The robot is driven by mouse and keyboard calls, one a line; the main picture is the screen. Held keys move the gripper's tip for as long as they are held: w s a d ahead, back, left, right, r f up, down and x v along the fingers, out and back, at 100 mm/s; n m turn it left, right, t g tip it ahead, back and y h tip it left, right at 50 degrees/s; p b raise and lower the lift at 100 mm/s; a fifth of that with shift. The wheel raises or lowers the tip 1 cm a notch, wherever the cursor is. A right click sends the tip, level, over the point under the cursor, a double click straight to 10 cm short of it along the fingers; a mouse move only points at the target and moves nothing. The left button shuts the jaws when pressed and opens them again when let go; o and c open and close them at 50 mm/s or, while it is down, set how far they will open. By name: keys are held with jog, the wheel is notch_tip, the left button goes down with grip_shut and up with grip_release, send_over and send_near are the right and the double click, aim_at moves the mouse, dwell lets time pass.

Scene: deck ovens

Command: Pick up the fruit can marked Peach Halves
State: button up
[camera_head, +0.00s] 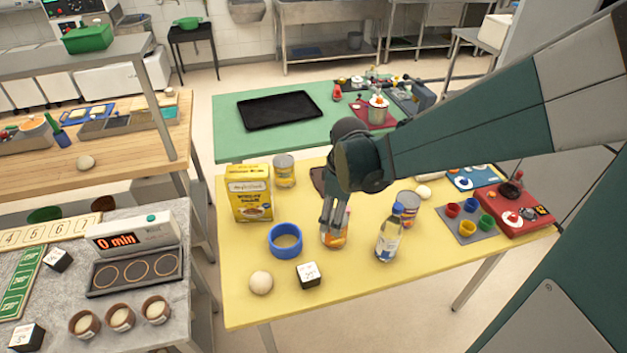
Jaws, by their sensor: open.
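Three cans stand on the yellow table; their labels are too small to read, so I cannot tell which says Peach Halves. One can with orange on its label (335,241) stands near the table's middle, partly hidden by my gripper (332,221). My gripper is open and points down, with its fingers at this can's upper part; I cannot tell whether they touch it. A second can (284,172) stands at the back, right of a yellow box. A third can (410,203) stands to the right, partly hidden by a bottle.
A dough ball (261,283) lies at front left. The table's front right is clear.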

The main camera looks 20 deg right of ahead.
jog(key=shift+w+d+f+n+g+p, duration=0.15)
jog(key=shift+w+f+n+g+p, duration=0.1)
jog(key=shift+w+f+n+p, duration=0.25)
jog(key=shift+w+d+f+n+g+p, duration=0.15)
jog(key=shift+w+f+n+g+p, duration=0.1)
jog(key=shift+w+f+n+p, duration=0.25)
jog(key=shift+w+d+f+n+p, duration=0.1)
jog(key=shift+f+n+p, duration=0.2)
jog(key=shift+f+p, duration=0.3)
jog(key=shift+f, duration=0.2)
jog(key=shift+f, duration=1.2)
jog(key=shift+b, duration=0.3)
jog(key=shift+a+f+b, duration=0.2)
jog(key=shift+f+b, duration=0.15)
jog(key=shift+f, duration=2.2)
jog(key=c, duration=1.5)
